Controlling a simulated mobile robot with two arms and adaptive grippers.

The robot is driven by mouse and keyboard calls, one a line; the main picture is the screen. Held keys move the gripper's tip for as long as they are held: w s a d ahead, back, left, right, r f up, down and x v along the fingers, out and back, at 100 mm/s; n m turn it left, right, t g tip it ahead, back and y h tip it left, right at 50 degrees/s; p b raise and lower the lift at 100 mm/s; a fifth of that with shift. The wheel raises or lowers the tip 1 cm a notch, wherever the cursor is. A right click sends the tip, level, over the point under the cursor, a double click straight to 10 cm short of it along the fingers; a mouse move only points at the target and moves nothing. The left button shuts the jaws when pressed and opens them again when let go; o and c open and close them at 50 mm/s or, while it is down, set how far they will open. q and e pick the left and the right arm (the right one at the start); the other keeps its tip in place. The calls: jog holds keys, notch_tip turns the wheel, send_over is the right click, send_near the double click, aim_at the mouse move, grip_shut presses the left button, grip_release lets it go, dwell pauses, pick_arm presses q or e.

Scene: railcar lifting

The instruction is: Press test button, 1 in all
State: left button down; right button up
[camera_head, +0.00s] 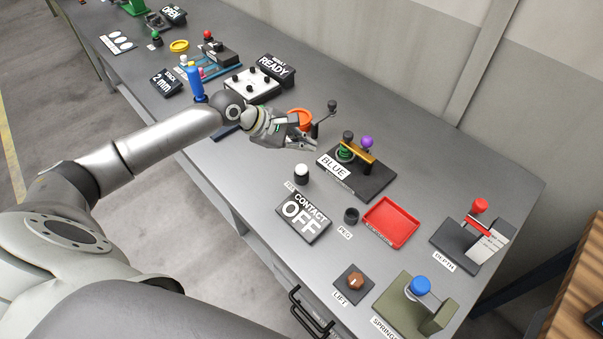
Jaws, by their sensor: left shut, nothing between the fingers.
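A white-topped button on a dark round base (301,174) stands on the bench just behind the sign reading CONTACT OFF (303,214). A small label beside it is partly readable, starting with "TE". My left gripper (312,146) is shut and empty. In the picture its fingertips are above the white button and to the left of the plate with the BLUE sign (333,166). I cannot tell its height over the bench. My right gripper is not in view.
A red tray (391,222), a small dark cup labelled PEG (351,215) and a brown knob labelled LIFT (355,281) lie to the right. An orange ring (300,118) and a crank handle (325,117) are close behind my gripper. Blue SPRING (420,286) and red DEPTH (479,206) fixtures stand farther right.

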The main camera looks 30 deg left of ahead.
aim_at(303, 171)
pick_arm(q)
notch_tip(303, 171, down, 4)
jog(key=b, duration=0.4)
jog(key=shift+f, duration=0.95)
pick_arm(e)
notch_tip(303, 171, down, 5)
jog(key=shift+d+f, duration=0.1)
pick_arm(q)
jog(key=shift+f+p, duration=0.4)
jog(key=shift+p, duration=0.05)
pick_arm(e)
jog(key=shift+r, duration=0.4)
